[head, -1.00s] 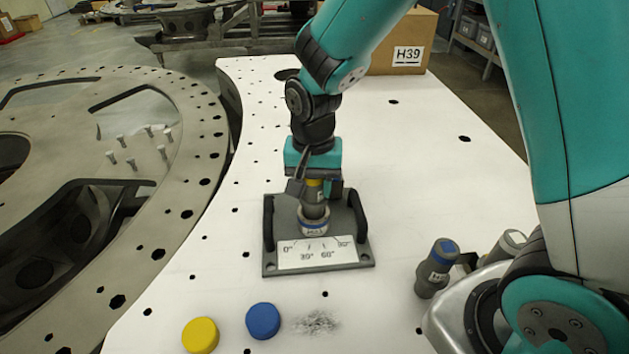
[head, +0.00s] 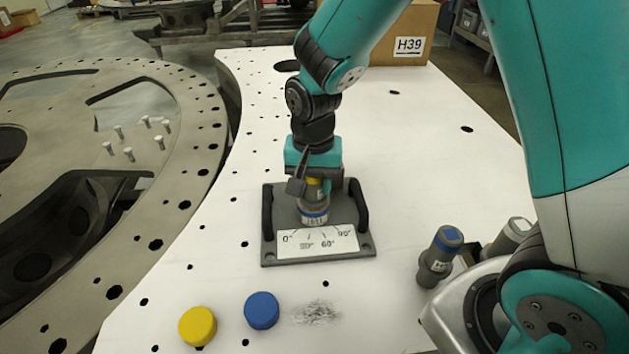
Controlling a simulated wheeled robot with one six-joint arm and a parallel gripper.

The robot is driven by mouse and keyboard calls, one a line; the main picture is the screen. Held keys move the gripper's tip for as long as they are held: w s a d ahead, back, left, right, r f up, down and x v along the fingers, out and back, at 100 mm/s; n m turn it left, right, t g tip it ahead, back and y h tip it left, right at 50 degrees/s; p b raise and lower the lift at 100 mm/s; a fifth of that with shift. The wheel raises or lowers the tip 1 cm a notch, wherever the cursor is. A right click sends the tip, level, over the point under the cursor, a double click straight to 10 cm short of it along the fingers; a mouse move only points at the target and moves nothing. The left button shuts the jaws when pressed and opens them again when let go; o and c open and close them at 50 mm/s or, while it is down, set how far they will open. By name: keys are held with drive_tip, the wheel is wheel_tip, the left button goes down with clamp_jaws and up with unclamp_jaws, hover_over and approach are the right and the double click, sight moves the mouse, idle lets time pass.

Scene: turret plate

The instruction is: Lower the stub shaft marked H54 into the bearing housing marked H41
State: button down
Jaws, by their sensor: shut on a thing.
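My gripper (head: 312,182) points straight down over the grey fixture plate at the middle of the white table. It is shut on a grey stub shaft (head: 314,196) with a yellow band at its top; its mark cannot be read. The shaft stands upright, its lower end at the bearing housing (head: 314,215), a short round part with a blue ring and a white label too small to read. I cannot tell how deep the shaft sits in it. The housing is on the fixture plate (head: 269,250), which has two dark handles and an angle scale.
A yellow cap (head: 197,325) and a blue cap (head: 262,310) lie at the front, beside a patch of shavings (head: 318,312). A blue-topped shaft (head: 439,257) stands at right near my base. A carton marked H39 (head: 405,30) is at the back. A large turret plate (head: 190,120) lies left.

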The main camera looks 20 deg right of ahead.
drive_tip(key=c, duration=0.5)
unclamp_jaws()
drive_tip(key=shift+c, duration=0.2)
wheel_tip(320, 180, up, 18)
drive_tip(key=b, duration=0.1)
drive_tip(key=shift+f+b, duration=0.25)
drive_tip(key=shift+b, duration=0.05)
drive_tip(key=s+a+f+n+y, duration=0.1)
drive_tip(key=s+a+n+y, duration=0.1)
drive_tip(key=s+n, duration=0.4)
drive_tip(key=s+a+f+n+y, duration=0.2)
drive_tip(key=s+n, duration=0.4)
drive_tip(key=s, duration=0.6)
drive_tip(key=shift+s+a+f+n, duration=0.15)
drive_tip(key=shift+s+a+n, duration=0.1)
drive_tip(key=shift+n, duration=0.15)
